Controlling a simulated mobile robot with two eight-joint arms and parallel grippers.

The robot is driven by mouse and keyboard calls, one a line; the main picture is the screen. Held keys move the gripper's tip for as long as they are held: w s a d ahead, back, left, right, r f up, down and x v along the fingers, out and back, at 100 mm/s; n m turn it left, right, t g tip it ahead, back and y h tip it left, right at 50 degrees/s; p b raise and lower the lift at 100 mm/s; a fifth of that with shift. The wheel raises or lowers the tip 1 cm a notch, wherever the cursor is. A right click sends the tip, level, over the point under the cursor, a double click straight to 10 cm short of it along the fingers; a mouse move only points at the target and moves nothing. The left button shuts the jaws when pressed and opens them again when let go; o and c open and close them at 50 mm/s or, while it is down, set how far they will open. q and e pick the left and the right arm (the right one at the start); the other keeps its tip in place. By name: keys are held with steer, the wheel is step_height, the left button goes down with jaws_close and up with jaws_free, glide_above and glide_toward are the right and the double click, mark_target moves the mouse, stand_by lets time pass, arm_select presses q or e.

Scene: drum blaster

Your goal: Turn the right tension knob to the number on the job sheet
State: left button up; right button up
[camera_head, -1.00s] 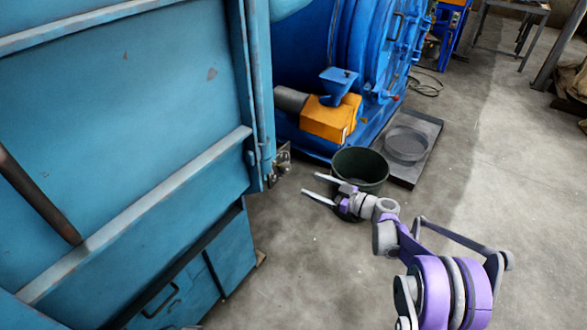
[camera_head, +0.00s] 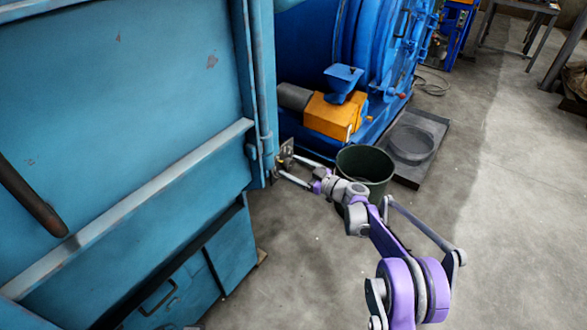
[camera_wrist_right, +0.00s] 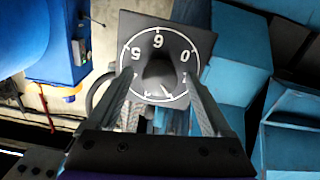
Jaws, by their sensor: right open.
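The tension dial (camera_wrist_right: 163,42) is a dark square plate with white numerals in a ring, seen in the right wrist view. A dark knob (camera_wrist_right: 158,72) stands at its middle. Its lower part and some numerals are hard to make out. My right gripper (camera_wrist_right: 160,78) is open, with one finger on each side of the knob; I cannot tell whether they touch it. In the head view my right gripper (camera_head: 287,166) reaches the small plate (camera_head: 287,151) at the blue cabinet's corner edge. My left gripper and the job sheet are not in view.
The large blue cabinet (camera_head: 120,120) fills the left. A dark green bin (camera_head: 365,166) stands on the floor close behind my right gripper. Beyond it are an orange motor box (camera_head: 333,116) and a blue machine (camera_head: 330,45). The floor (camera_head: 500,220) at right is clear.

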jaws_close()
stand_by(0.5)
steer(key=shift+m, duration=0.3)
steer(key=m, duration=0.4)
steer(key=shift+m, duration=0.4)
steer(key=m, duration=1)
steer(key=shift+m+b, duration=0.4)
steer(key=m, duration=0.5)
steer(key=shift+r, duration=0.1)
steer(key=shift+b, duration=0.3)
